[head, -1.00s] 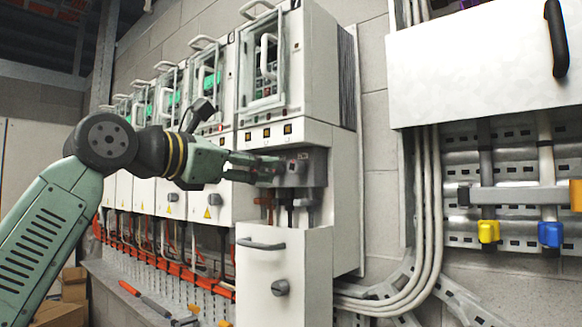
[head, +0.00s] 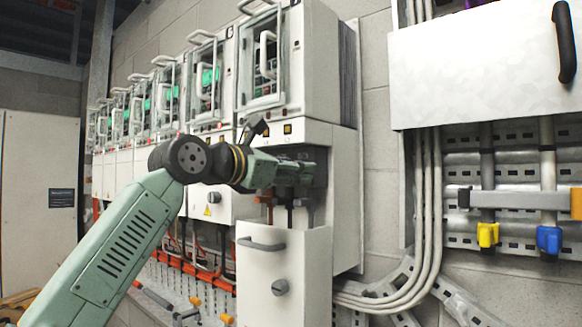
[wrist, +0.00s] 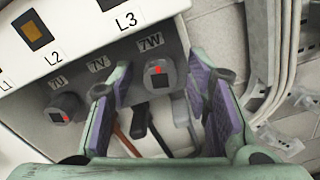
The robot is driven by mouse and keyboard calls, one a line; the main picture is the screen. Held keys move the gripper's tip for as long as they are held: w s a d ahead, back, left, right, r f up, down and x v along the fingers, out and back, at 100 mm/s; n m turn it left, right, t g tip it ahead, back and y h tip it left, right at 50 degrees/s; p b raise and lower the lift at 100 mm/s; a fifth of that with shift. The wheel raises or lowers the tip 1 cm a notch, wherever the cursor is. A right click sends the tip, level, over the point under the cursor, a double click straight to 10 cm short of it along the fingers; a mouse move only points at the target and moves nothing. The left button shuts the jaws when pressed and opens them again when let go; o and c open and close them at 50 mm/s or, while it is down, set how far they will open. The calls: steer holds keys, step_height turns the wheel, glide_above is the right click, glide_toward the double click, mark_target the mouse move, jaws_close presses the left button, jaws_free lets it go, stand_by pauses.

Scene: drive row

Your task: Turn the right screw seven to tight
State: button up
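Screw 7U (wrist: 66,109) with a red mark is at the left. The 7V label shows, but its screw is largely hidden behind the left finger. In the head view my gripper (head: 303,173) is at the terminal recess of the right-hand drive, its fingertips and the screws unclear.
Brown, black and grey cables (wrist: 183,112) run down below the terminals. Under the recess is a white cover (head: 285,260) with a handle and knob.

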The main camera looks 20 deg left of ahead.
jaws_close()
stand_by(0.4)
steer(key=shift+m, duration=0.4)
steer(key=shift+m+p, duration=2.15)
steer(key=shift+m, duration=7.45)
steer(key=shift+f, duration=0.1)
jaws_free()
